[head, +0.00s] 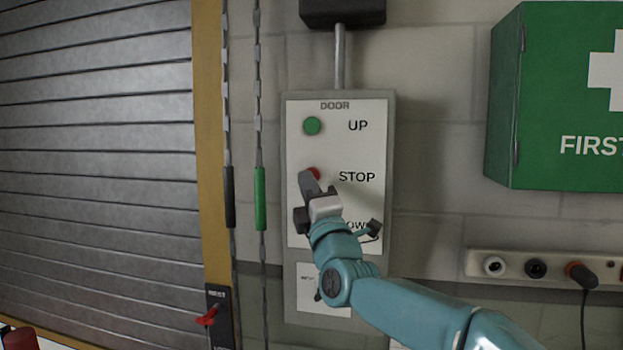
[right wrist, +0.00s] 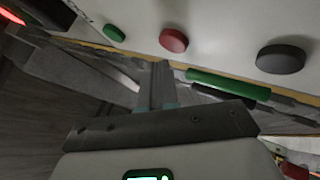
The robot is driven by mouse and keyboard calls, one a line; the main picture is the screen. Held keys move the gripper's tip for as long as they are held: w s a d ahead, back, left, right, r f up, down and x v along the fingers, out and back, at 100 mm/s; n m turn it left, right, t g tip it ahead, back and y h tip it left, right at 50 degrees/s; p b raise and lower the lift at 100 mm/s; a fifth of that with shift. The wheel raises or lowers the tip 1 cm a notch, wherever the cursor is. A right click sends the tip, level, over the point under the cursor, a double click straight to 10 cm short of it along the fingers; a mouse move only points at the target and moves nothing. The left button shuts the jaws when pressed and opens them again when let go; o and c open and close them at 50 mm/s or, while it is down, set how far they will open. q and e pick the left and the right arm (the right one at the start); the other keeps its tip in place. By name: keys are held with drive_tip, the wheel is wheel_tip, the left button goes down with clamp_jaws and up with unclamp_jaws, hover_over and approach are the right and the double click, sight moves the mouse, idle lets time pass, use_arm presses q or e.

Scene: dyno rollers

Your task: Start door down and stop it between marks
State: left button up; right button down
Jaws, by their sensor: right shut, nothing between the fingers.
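The door control box (head: 384,150) on the wall has a green UP button (head: 312,126), a red STOP button (head: 313,173) and a DOWN label partly covered by my arm. My right gripper (head: 307,182) is shut and empty, its tip overlapping the STOP button's lower part. In the right wrist view, the closed fingers (right wrist: 158,82) point towards the red button (right wrist: 173,40), between the green button (right wrist: 113,33) and a black button (right wrist: 280,59). Contact cannot be told.
Two hanging chains with a black grip (head: 229,197) and a green grip (head: 260,198) run left of the box. A green first aid cabinet (head: 560,100) and a socket strip (head: 510,266) are on the right.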

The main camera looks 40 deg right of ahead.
drive_tip(key=shift+s+a+b, duration=0.8)
drive_tip(key=shift+s+a, duration=0.75)
drive_tip(key=shift+a, duration=0.25)
